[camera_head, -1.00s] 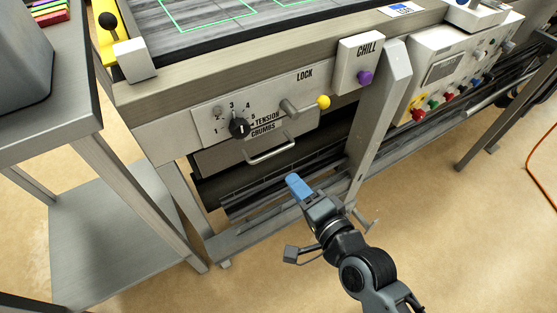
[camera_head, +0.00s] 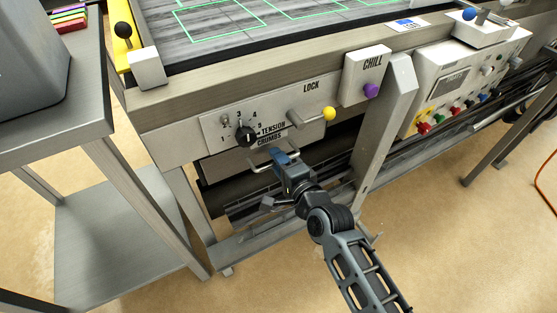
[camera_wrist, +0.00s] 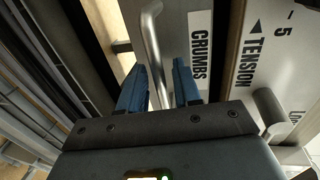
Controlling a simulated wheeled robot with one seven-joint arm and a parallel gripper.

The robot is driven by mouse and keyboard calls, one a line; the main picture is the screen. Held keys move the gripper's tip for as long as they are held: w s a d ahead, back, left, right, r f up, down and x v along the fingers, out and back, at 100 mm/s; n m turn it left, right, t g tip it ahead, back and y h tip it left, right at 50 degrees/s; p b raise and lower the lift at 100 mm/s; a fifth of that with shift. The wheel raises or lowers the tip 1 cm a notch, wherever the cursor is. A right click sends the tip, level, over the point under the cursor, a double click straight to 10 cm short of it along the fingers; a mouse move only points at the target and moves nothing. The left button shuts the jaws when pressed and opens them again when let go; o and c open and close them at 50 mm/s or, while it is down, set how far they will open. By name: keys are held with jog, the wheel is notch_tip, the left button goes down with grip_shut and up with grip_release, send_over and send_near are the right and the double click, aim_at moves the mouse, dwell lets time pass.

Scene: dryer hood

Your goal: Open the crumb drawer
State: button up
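The crumb drawer's front (camera_head: 215,163) is a metal panel under the tension dial, with the label CRUMBS. In the wrist view the drawer front (camera_wrist: 175,30) carries the same label, to the right of the handle. Its bar handle (camera_head: 257,166) sticks out from the front. In the wrist view the handle (camera_wrist: 151,40) runs between my two blue fingers. My gripper (camera_head: 282,158) is at the handle's right part and hides some of it. My gripper (camera_wrist: 158,82) is open, with a gap between the fingers; contact with the handle cannot be told.
Above the drawer are the tension dial (camera_head: 246,135) and the yellow-tipped lock lever (camera_head: 328,114). The purple-knobbed CHILL box (camera_head: 367,75) and a slanted metal leg (camera_head: 386,125) stand to the right. A metal side table (camera_head: 90,125) is at the left. Floor in front is clear.

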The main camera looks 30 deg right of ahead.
jog(key=shift+w, duration=0.1)
grip_shut()
dwell(0.6)
